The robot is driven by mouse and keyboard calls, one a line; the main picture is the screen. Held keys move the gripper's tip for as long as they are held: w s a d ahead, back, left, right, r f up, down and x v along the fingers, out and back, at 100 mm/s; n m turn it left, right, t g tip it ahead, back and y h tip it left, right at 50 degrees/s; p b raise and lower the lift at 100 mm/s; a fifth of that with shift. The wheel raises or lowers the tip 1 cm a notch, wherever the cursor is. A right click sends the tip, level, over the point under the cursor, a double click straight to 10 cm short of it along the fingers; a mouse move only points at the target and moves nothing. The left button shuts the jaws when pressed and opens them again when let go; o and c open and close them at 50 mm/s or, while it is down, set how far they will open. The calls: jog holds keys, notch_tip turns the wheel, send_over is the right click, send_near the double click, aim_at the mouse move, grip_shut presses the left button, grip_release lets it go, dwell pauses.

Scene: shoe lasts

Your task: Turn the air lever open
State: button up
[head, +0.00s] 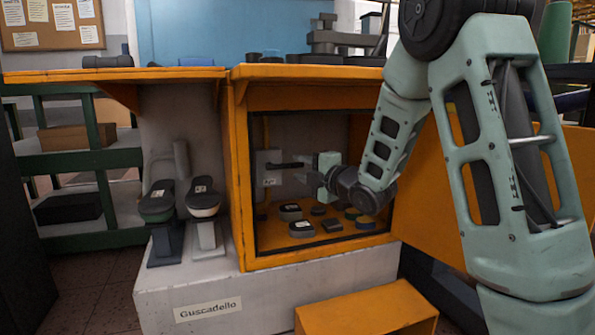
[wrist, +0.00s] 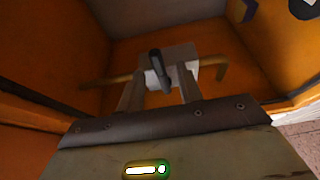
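The air lever (head: 286,165) is a dark handle on a pale plate inside the orange cabinet. In the head view it lies roughly level, crosswise to the upright yellow pipe (head: 266,135). In the wrist view the lever (wrist: 159,66) stands out in front of the pale plate (wrist: 183,73), between my two fingers. My gripper (wrist: 158,88) is open, with a gap visible on both sides of the lever. In the head view my gripper (head: 312,177) reaches into the cabinet just right of the lever. I cannot tell whether a finger touches it.
The cabinet's orange frame (head: 238,185) and its open door (head: 430,215) border my arm. Several shoe-care tins and blocks (head: 301,228) lie on the cabinet floor. Two shoe lasts on stands (head: 203,200) are at the left. An orange box (head: 365,308) stands in front.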

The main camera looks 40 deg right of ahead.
jog(key=shift+w+a, duration=0.1)
jog(key=shift+w, duration=1)
grip_shut()
jog(key=shift+r, duration=0.1)
